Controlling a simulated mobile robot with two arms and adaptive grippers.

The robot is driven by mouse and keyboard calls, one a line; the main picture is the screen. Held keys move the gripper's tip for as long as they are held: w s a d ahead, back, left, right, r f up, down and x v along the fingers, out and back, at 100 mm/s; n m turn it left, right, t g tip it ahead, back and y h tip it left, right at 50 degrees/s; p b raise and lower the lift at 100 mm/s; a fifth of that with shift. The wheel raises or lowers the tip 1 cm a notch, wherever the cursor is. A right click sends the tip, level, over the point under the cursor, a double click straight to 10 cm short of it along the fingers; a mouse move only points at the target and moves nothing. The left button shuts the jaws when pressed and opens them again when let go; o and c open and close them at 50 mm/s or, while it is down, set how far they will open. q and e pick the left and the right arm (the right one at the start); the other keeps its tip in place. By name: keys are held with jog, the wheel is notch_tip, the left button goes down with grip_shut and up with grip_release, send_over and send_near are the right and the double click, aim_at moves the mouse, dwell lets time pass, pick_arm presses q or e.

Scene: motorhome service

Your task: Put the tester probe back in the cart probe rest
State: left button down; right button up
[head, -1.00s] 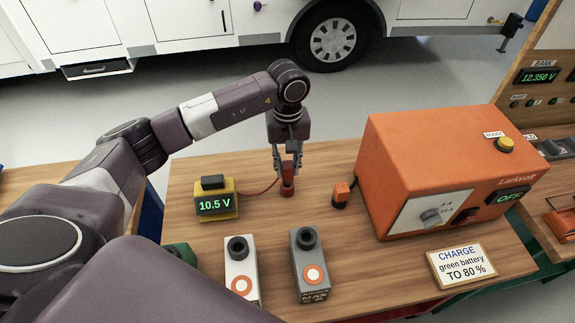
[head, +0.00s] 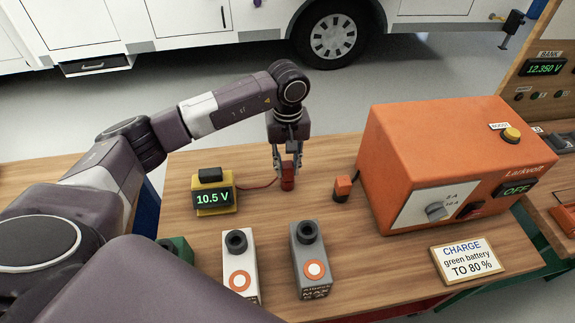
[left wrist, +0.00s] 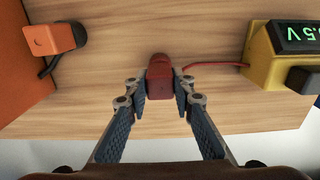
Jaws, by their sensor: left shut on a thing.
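The tester probe (head: 288,170) is a small red piece joined by a thin red cable to the yellow tester (head: 214,199), which reads 10.5 V. My left gripper (head: 287,165) points down over the cart with its fingers shut on the probe. In the left wrist view the probe (left wrist: 160,78) sits between the fingertips (left wrist: 160,97). The probe's foot is at or very near the tabletop. I cannot make out a separate probe rest under it. My right gripper is not in view.
An orange charger (head: 430,150) stands to the right, with a small orange-and-black plug (head: 342,188) beside it. White (head: 239,262) and grey (head: 310,260) batteries stand in front. A charge sign (head: 467,258) lies at the front right. Bare wood (head: 385,270) shows between.

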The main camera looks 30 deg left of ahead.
pick_arm(q)
jog(key=c, duration=1.6)
grip_release()
jog(key=shift+r, duration=5.95)
